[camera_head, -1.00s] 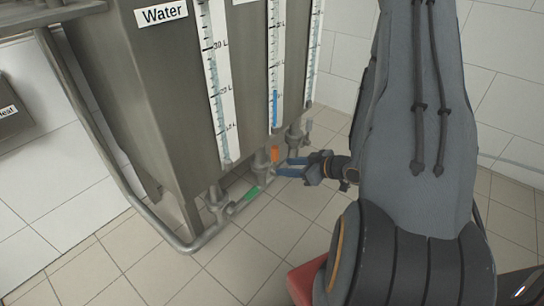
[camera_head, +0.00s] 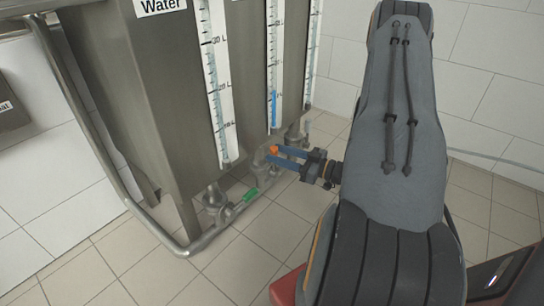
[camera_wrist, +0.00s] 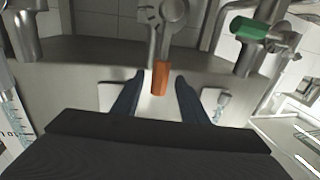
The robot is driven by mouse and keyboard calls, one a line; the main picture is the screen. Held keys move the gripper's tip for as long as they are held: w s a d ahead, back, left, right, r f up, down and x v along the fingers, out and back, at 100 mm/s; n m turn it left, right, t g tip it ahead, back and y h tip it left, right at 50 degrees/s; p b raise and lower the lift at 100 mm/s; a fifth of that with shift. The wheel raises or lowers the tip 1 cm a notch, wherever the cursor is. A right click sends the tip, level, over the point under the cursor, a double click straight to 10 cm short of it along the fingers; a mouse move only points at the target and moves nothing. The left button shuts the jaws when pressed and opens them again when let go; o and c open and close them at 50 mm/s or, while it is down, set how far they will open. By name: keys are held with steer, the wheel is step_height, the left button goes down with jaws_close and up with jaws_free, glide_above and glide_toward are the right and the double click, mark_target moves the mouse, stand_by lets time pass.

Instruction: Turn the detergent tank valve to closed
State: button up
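A valve with an orange handle (camera_head: 273,149) sits on the pipe below the middle tank (camera_head: 248,60). No detergent label is readable in view. My gripper (camera_head: 283,157) is open at this valve, with its blue fingers pointing left towards the pipe. In the wrist view the orange handle (camera_wrist: 160,80) lies between the two open fingers of my gripper (camera_wrist: 159,85), with a gap on each side. The handle's joint with the metal valve body (camera_wrist: 168,14) shows above it. In the head view the fingers partly hide the handle.
A green-handled valve (camera_head: 250,194) is on the same pipe, below the tank labelled Water (camera_head: 161,5); it also shows in the wrist view (camera_wrist: 250,28). A bent pipe (camera_head: 100,165) runs along the left. Tiled floor (camera_head: 240,265) in front is clear.

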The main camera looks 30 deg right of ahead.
steer(key=shift+b+x, duration=0.35)
steer(key=shift+x, duration=0.75)
jaws_close()
steer(key=shift+d, duration=0.15)
